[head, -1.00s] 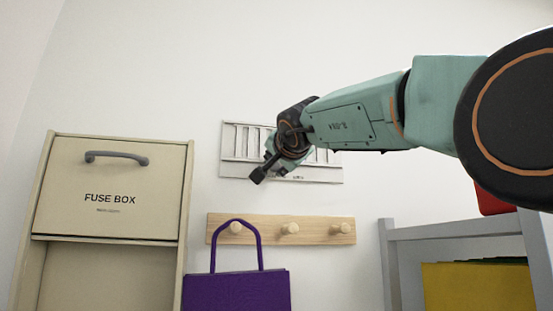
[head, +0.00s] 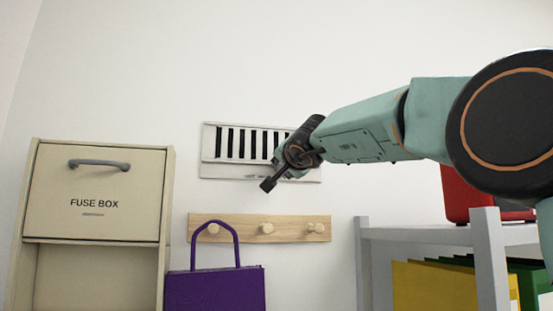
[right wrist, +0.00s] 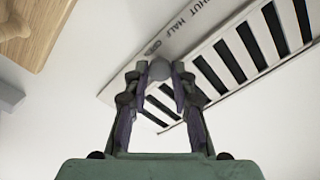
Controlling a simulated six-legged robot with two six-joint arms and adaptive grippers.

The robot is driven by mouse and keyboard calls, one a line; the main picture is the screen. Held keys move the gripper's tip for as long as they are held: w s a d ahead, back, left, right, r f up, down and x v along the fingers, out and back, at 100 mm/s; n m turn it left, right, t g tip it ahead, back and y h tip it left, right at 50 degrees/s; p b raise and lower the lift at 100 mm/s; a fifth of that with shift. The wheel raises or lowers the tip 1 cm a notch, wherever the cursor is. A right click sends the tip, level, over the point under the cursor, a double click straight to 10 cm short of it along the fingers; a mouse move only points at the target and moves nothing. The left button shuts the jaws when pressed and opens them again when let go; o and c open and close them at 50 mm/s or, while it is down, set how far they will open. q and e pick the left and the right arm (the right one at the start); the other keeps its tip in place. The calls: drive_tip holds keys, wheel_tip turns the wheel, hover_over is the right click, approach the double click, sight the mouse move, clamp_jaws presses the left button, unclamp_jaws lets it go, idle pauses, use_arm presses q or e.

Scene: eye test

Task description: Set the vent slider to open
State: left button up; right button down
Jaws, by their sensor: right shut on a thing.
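The vent (head: 212,142) is a white slotted panel on the wall, and its slots show black. It also shows in the right wrist view (right wrist: 214,41), with a strip lettered SHUT, HALF and a third word too small to read surely. My right gripper (right wrist: 160,78) is shut on the round grey slider knob (right wrist: 159,69), beside that third word at the far end of the lettering. In the head view my right gripper (head: 284,165) covers the vent's right part and hides the knob. My left gripper is not in view.
A wooden peg rail (head: 290,228) with a purple bag (head: 215,290) is below the vent. A beige fuse box (head: 97,222) stands left. A grey shelf (head: 487,250) with a red item (head: 462,196) and yellow item (head: 435,288) stands right, under my arm.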

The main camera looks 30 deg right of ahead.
drive_tip(key=shift+s+a+r, duration=0.1)
drive_tip(key=shift+a+r, duration=0.05)
drive_tip(key=shift+r, duration=0.2)
drive_tip(key=shift+s+d, duration=0.1)
drive_tip(key=shift+d, duration=0.3)
drive_tip(key=c, duration=1.2)
unclamp_jaws()
drive_tip(key=shift+f, duration=0.15)
drive_tip(key=shift+o, duration=0.5)
drive_tip(key=shift+f, duration=0.1)
